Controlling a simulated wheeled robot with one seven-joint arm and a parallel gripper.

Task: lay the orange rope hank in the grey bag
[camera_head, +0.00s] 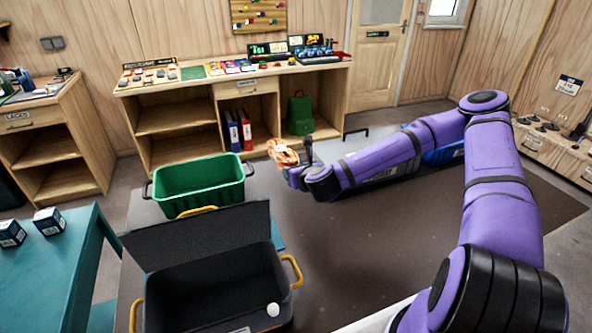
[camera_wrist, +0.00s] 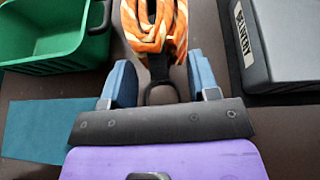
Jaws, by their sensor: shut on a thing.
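The orange rope hank (camera_head: 282,152) is held up off the floor at the end of my gripper (camera_head: 301,168). In the wrist view the hank (camera_wrist: 146,24), orange and white with a dark band, hangs at the fingertips of my gripper (camera_wrist: 161,72). A black loop shows between the blue fingers. The grey bag (camera_head: 262,262) stands open at the lower left of the head view, with yellow handles and its dark flap raised behind. A small white ball (camera_head: 273,309) is inside it. The gripper is beyond the bag and to its right, apart from it.
A green crate (camera_head: 172,208) stands behind the bag, left of the hank. A grey box labelled DELIVERY (camera_wrist: 285,40) lies to the right in the wrist view. A teal table (camera_head: 50,275) is at far left. The dark mat (camera_head: 330,270) right of the bag has free room.

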